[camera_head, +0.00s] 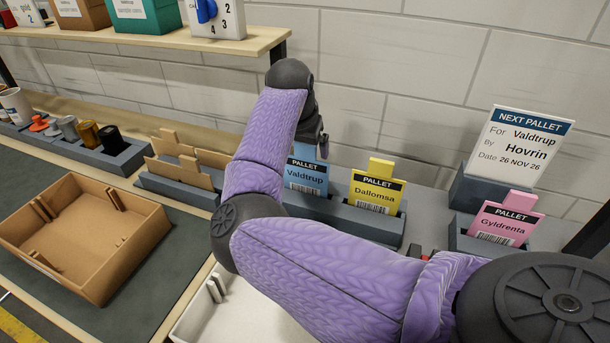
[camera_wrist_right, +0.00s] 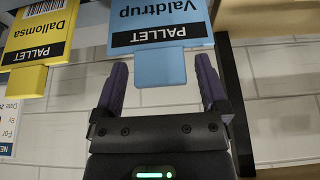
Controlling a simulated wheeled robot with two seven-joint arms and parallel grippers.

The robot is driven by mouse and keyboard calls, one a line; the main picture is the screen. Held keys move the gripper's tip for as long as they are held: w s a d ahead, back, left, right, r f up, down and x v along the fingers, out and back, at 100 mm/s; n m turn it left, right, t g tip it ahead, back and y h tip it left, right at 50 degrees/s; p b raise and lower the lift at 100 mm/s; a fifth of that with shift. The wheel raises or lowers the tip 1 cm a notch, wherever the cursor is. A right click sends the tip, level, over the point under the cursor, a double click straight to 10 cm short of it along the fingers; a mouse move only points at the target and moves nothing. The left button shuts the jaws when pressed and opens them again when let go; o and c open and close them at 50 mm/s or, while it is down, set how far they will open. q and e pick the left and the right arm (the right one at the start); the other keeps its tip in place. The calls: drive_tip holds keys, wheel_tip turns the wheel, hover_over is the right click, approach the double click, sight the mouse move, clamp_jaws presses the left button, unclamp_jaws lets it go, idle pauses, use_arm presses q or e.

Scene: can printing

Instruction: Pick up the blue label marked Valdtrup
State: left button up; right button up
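The blue label marked Valdtrup (camera_head: 306,176) stands upright in a grey holder (camera_head: 330,207), left of the yellow Dallomsa label (camera_head: 375,189). My right gripper (camera_head: 321,140) is at the top of the blue label, partly hidden by my own purple arm. In the right wrist view the blue label (camera_wrist_right: 160,66) shows upside down, its plain tab between the two purple fingers. The right gripper (camera_wrist_right: 162,78) is open, with a gap on each side of the tab. My left gripper is not in view.
A pink Gyldrenta label (camera_head: 504,221) stands in a holder at the right, before a NEXT PALLET sign (camera_head: 520,146) reading Valdtrup, Hovrin. A cardboard tray (camera_head: 85,240) is at the left, a white tray (camera_head: 235,310) at the front. A shelf (camera_head: 160,37) hangs upper left.

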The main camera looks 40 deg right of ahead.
clamp_jaws()
drive_tip(key=shift+r, duration=0.1)
